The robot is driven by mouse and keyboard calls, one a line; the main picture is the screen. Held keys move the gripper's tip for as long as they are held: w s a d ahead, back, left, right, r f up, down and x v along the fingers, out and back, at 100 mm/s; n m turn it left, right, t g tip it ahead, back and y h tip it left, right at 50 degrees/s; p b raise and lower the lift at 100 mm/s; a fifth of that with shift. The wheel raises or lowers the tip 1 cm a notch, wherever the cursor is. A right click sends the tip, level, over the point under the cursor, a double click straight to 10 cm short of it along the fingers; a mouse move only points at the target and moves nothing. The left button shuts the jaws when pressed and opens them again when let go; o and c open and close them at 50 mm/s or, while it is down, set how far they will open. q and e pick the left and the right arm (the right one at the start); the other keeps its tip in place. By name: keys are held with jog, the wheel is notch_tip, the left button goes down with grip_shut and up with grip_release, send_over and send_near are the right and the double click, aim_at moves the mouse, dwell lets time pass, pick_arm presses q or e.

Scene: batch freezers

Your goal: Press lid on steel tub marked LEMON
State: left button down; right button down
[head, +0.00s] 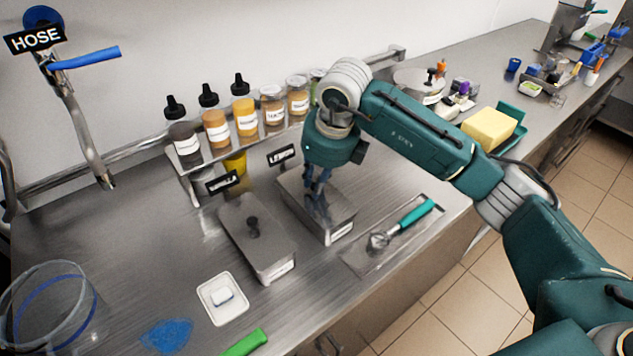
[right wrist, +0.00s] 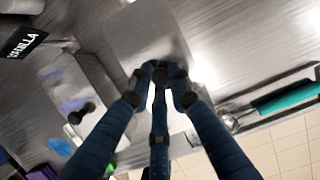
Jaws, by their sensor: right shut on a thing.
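The steel tub (head: 325,226) stands on the counter behind a black sign (head: 283,155) that looks like LEMON. A flat steel lid (head: 298,193) covers its top; it also shows in the right wrist view (right wrist: 140,35). My right gripper (head: 318,190) points down over the middle of this lid, its fingers closed on the lid's knob, which they hide. I cannot tell whether the lid sits fully down on the rim. In the right wrist view my fingers (right wrist: 165,77) meet over the lid. My left gripper is not in view.
A second lidded tub (head: 262,238) with a black knob stands close on the left, by the VANILLA sign (head: 222,184). A scoop with a green handle (head: 416,212) lies on a tray at right. A rack of bottles (head: 215,130) stands behind. A white dish (head: 222,298) sits in front.

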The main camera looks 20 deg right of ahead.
dwell(0.4)
jog(key=c, duration=1)
grip_release()
jog(key=shift+c, duration=0.2)
jog(key=shift+r+p, duration=1.8)
jog(key=shift+r, duration=1.65)
grip_shut()
